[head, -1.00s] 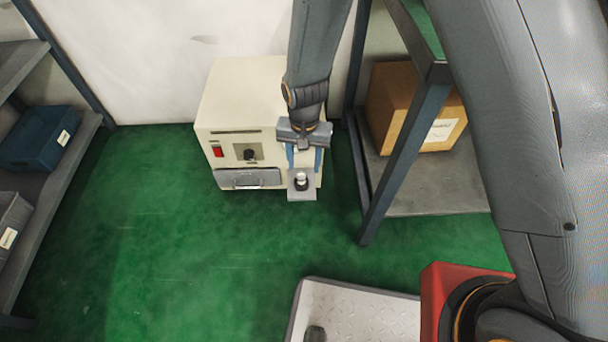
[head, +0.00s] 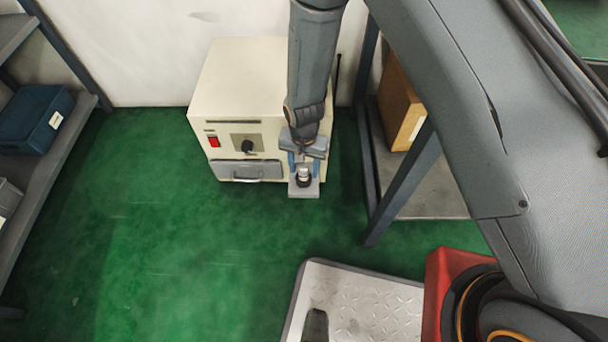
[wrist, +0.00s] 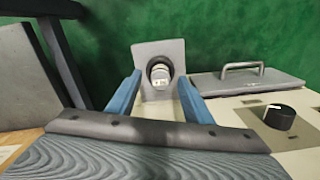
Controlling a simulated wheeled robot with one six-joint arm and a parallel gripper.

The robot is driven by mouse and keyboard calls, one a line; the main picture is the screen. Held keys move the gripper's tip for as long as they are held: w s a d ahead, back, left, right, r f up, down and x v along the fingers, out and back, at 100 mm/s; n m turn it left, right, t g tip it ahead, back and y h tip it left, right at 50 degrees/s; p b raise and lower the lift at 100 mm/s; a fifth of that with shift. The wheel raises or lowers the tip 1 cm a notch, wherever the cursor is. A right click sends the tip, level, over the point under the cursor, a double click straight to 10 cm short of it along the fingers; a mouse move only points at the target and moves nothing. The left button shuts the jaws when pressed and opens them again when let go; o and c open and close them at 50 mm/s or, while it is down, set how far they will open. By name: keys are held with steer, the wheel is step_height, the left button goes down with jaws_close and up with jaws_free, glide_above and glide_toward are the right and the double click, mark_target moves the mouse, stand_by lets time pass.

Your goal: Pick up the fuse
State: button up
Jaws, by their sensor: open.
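The fuse (head: 304,172) is a small, pale, capped cylinder in a dark ring on a grey bracket (head: 303,190) at the front right of a cream machine. In the wrist view the fuse (wrist: 160,75) stands out from the bracket plate (wrist: 172,48), between and beyond my blue fingertips. My gripper (head: 303,160) is open. In the wrist view its two fingers (wrist: 158,92) lie to the left and right of the fuse, with a gap on each side. I cannot tell exactly how far the fingertips reach along it.
The cream machine (head: 237,85) has a red switch (head: 213,141), a black knob (head: 247,146) and a drawer with a handle (head: 248,171). A shelf with a cardboard box (head: 402,105) stands close on the right. Blue bin (head: 35,120) on the left shelf.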

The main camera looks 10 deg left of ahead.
mark_target(304, 170)
steer(key=shift+f, duration=0.75)
steer(key=shift+c, duration=0.3)
steer(key=c, duration=1.1)
steer(key=shift+r, duration=0.1)
step_height(304, 170, up, 10)
steer(key=p, duration=0.3)
